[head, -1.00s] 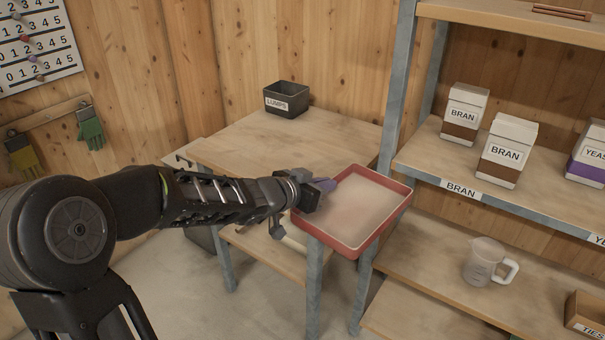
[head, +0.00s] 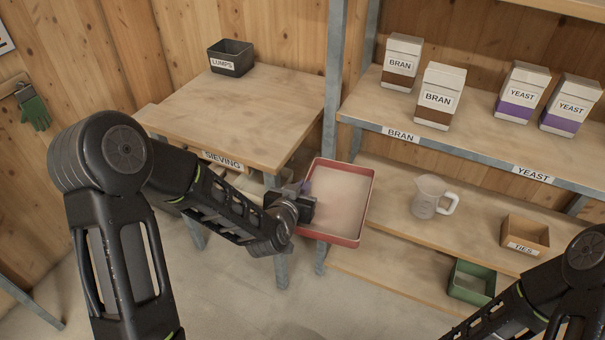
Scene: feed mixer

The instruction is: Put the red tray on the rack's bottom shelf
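The red tray (head: 366,208) is a shallow rectangular tray with a pale floor. It hangs in the air in front of the rack's left post, beside the sieving table. My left gripper (head: 305,196) is at the tray's left rim and appears shut on it; the fingertips are partly hidden. The rack's bottom shelf (head: 395,275) is a low wooden board at the right, below the shelf with the jug. My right arm shows at the lower right, but its gripper is out of view.
A green tray (head: 472,284) stands on the bottom shelf's right part. The jug (head: 427,196) and the ties box (head: 525,236) stand on the shelf above. The rack's post (head: 334,90) is close behind the red tray. The sieving table (head: 240,110) holds a lumps bin (head: 231,60).

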